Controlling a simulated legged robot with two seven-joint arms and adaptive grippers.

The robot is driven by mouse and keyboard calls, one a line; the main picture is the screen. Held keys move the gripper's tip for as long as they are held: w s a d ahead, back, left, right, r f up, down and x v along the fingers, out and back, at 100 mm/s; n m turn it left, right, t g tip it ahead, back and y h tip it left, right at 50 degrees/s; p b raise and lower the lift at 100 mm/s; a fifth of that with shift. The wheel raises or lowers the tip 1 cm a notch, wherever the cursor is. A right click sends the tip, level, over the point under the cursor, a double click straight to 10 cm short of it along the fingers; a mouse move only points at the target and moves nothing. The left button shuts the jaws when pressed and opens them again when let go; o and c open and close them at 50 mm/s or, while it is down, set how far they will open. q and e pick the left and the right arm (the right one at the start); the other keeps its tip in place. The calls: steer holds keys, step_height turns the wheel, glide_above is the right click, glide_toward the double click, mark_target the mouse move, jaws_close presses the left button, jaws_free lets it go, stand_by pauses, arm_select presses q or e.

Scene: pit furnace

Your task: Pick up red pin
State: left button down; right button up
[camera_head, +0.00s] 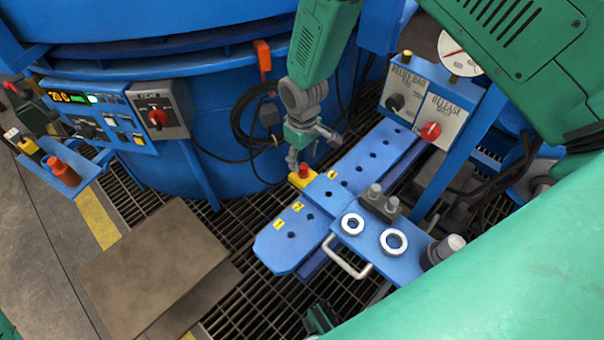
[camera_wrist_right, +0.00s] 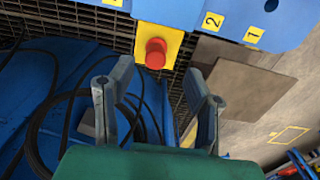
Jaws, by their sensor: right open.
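A red pin (camera_head: 304,168) with a round head stands on a small yellow plate (camera_head: 298,181) at the edge of the blue perforated bar (camera_head: 345,170). In the right wrist view the red pin (camera_wrist_right: 156,53) shows just beyond and slightly left of the middle of the gap between my fingers. My right gripper (camera_head: 312,150) is open and empty, hanging close to the pin from above and behind. Its two grey fingers also show in the wrist view (camera_wrist_right: 160,80), apart from the pin. My left gripper is not seen.
A control box with a red knob (camera_head: 430,131) and a gauge (camera_head: 460,52) stands right of the bar. Two metal rings (camera_head: 393,242) lie on a blue bracket. A blue furnace (camera_head: 215,120) with black cables is behind. An orange-red piece (camera_head: 61,168) sits on the left shelf.

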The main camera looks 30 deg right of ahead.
mark_target(303, 165)
steer(key=f, duration=0.3)
steer(key=f+b, duration=0.1)
steer(key=f, duration=0.1)
steer(key=shift+w+d, duration=0.15)
steer(key=shift+d, duration=0.2)
steer(key=shift+r, duration=0.1)
steer(key=shift+a, duration=0.15)
jaws_close()
step_height(303, 165, up, 10)
steer(key=shift+r+p, duration=0.1)
steer(key=shift+p, duration=0.95)
